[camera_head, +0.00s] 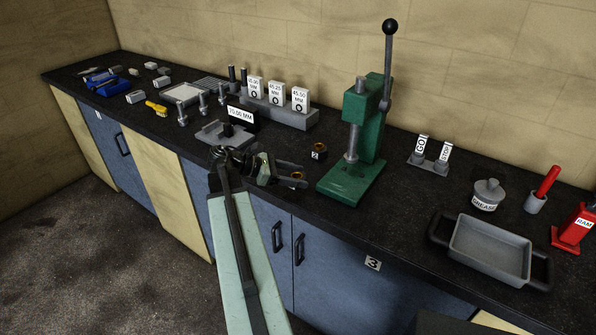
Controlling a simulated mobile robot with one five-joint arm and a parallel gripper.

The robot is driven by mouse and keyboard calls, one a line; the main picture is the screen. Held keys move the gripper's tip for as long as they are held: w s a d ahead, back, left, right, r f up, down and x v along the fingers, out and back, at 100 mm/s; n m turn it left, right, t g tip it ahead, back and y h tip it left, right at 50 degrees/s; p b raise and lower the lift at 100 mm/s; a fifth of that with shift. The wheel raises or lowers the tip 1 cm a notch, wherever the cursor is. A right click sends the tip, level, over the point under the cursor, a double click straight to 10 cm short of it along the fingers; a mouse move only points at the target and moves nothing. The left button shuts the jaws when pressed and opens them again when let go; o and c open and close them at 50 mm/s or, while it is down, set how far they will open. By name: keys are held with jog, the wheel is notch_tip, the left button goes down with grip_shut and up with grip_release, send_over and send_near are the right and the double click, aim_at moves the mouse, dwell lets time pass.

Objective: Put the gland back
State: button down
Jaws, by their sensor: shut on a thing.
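My gripper (291,173) is over the front part of the bench, left of the green press, with its fingers pointing right. It is shut on a small dark piece with a brass-coloured top (297,175), seemingly the gland; the fingers hide much of it. Just behind it, a small dark block marked 2 (319,151) stands on the bench with a brass-coloured ring on top. The held piece is apart from this block. I cannot tell its exact height above the bench.
The green press (350,182) stands close on the right. A grey stand with labelled gauges (288,113) and a 70.00 MM display (241,115) are behind and left. A grey tray (489,250), grease pot (487,195) and red RAM jack (574,228) stand farther right. Bench (400,215) is clear before the press.

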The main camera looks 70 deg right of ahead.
jog(key=w+d, duration=0.1)
jog(key=d, duration=0.2)
jog(key=w+d, duration=0.1)
jog(key=d, duration=0.3)
jog(key=w+d+f, duration=0.1)
jog(key=d, duration=0.2)
jog(key=shift+w+d+b, duration=0.15)
jog(key=shift+d+b, duration=0.05)
jog(key=shift+b, duration=0.2)
notch_tip(320, 180, down, 4)
jog(key=b, duration=0.4)
jog(key=shift+r, duration=0.25)
jog(key=shift+f, duration=0.2)
jog(key=shift+c, duration=2.2)
grip_release()
jog(key=shift+r, duration=0.1)
